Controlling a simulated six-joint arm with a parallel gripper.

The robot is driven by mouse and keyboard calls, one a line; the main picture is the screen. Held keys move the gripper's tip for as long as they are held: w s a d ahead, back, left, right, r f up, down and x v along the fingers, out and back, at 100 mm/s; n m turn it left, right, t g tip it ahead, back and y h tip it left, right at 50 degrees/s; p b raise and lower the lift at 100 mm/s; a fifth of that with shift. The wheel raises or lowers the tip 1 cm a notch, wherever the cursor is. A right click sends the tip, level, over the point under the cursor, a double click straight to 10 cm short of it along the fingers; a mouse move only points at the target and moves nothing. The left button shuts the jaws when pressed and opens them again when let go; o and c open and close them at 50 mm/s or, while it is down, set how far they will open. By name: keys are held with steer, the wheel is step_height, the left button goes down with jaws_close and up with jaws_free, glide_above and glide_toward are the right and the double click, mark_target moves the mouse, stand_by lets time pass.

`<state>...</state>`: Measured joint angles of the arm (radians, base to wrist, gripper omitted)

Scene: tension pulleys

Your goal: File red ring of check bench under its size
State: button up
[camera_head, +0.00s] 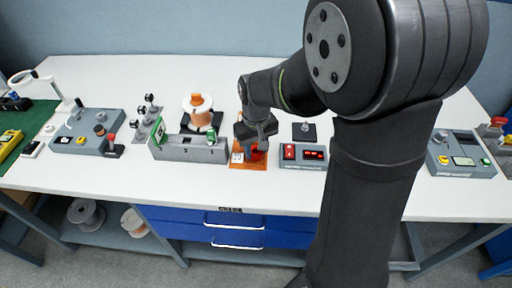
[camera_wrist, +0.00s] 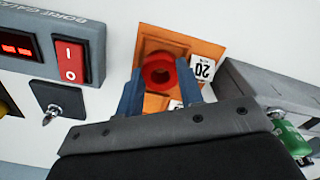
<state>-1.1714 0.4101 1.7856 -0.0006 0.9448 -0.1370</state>
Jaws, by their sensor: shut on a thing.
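The red ring (camera_wrist: 159,73) is between the two fingers of my gripper (camera_wrist: 166,92) in the wrist view, with its bore facing the camera. My gripper is shut on it, right over an orange tray (camera_wrist: 208,47). The tray carries a white label reading 20 (camera_wrist: 202,68); a second label is partly hidden by a finger. In the head view the tray (camera_head: 240,183) lies at the bench middle, and the ring (camera_head: 257,155) shows below my gripper (camera_head: 254,150). I cannot tell whether the ring touches the tray.
A bore gauge box (camera_wrist: 50,35) with a red display and rocker switch stands beside the tray. A grey slotted block (camera_head: 190,152) with green-capped parts stands on its other side. A copper spool (camera_head: 198,112) is behind. The bench (camera_head: 130,185) front strip is clear.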

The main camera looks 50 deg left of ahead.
steer(key=shift+f, duration=0.6)
steer(key=o, duration=1.5)
steer(key=shift+c, duration=0.2)
steer(key=shift+r, duration=0.1)
steer(key=shift+c, duration=0.2)
steer(key=shift+o, duration=0.2)
steer(key=shift+s+r, duration=0.1)
steer(key=shift+r, duration=0.2)
step_height(320, 180, up, 7)
steer(key=shift+f, duration=3.65)
